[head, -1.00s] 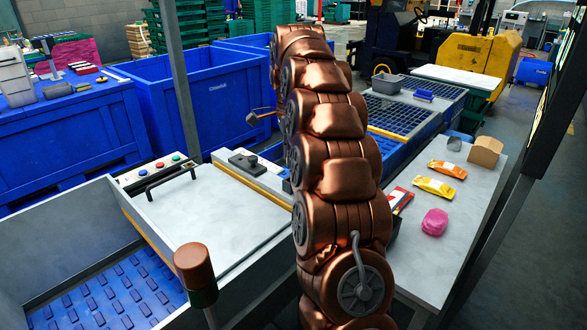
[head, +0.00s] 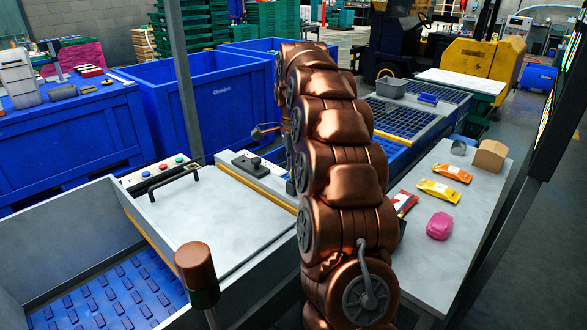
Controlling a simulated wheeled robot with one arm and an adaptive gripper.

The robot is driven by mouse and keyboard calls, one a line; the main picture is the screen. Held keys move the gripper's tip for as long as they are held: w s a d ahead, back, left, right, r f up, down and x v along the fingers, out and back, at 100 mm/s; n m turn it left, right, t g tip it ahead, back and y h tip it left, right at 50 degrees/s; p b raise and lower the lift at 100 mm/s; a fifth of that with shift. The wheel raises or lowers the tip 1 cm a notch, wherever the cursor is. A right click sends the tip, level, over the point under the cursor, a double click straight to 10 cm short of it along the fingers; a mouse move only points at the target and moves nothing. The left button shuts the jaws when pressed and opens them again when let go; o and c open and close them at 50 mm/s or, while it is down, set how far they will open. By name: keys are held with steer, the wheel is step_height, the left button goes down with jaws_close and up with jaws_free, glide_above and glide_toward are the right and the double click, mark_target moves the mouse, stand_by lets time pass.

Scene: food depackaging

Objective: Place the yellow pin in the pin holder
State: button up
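My copper-coloured arm rises through the middle of the head view and hides most of its own far end. A small dark piece with a thin orange part (head: 262,132) sticks out to the left of the arm's upper part. It may belong to my gripper or to something in it; I cannot tell which. I cannot see the fingers clearly, nor whether they are open or shut. I cannot make out the yellow pin. A dark block (head: 248,165) sits on the machine's top behind the pale lid; I cannot tell whether it is the pin holder.
The pale lid (head: 215,222) has a black handle, with several buttons (head: 163,167) behind it. A grey side table (head: 425,267) at right holds orange and yellow packets (head: 439,191), a pink lump (head: 440,226) and a cardboard box (head: 489,156). Blue bins (head: 220,107) stand behind.

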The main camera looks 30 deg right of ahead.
stand_by(0.3)
steer(key=shift+r+b, duration=0.5)
steer(key=shift+r, duration=1.95)
step_height(320, 180, up, 7)
steer(key=p, duration=0.6)
steer(key=shift+r, duration=0.2)
